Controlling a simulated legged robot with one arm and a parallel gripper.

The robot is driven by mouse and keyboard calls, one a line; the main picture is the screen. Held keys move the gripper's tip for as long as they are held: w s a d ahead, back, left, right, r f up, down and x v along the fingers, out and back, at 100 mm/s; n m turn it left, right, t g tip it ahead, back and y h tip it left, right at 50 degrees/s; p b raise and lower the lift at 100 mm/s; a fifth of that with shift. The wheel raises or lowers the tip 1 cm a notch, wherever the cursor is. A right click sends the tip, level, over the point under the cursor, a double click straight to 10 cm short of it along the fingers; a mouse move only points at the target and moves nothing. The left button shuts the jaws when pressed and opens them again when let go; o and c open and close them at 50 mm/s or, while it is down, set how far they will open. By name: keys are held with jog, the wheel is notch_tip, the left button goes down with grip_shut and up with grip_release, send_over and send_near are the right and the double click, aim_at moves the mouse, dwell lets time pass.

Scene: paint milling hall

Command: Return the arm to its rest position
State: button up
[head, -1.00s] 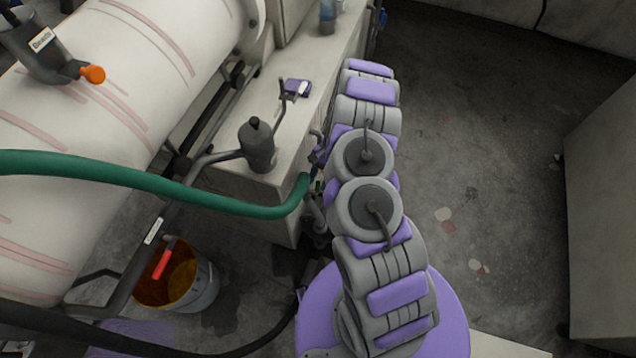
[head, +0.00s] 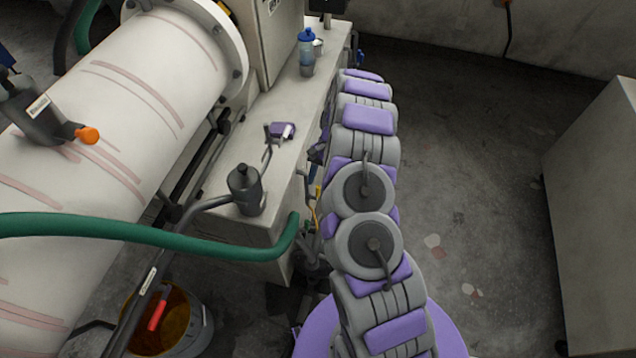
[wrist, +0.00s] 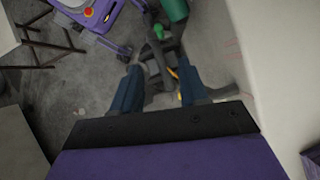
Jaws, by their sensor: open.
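My gripper (wrist: 157,82) shows in the wrist view with its two dark blue fingers apart. Nothing shows held between them; floor and dark pipe fittings lie beyond. In the head view my grey and purple arm stretches from the purple base at the bottom up along the right side of the pale bench (head: 283,118). I cannot make out the gripper clearly there; the arm links hide most of that area.
A white drum (head: 120,110) fills the left, with a green hose (head: 150,236) crossing in front. A bucket of amber liquid (head: 185,318) stands below. A dark canister (head: 246,190), a purple device (head: 281,130) and a blue-capped bottle (head: 306,50) are by or on the bench. Floor right of the arm is open up to a grey cabinet (head: 598,220).

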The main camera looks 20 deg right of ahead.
dwell(0.4)
jog(key=s+a+r+n+h, duration=0.1)
jog(key=s+a+r+n, duration=0.3)
jog(key=r, duration=0.7)
jog(key=s+a+r+n, duration=0.2)
jog(key=s+a+r, duration=0.4)
jog(key=r, duration=0.6)
jog(key=s+d+r+n+t+h, duration=0.1)
jog(key=s+r, duration=0.3)
jog(key=s, duration=0.9)
jog(key=s+d+r+n+t+h, duration=0.1)
jog(key=s+r, duration=0.3)
jog(key=s, duration=0.9)
jog(key=shift+s+n+h, duration=0.15)
jog(key=shift+n+h, duration=0.55)
jog(key=shift+h, duration=0.1)
jog(key=shift+r, duration=0.1)
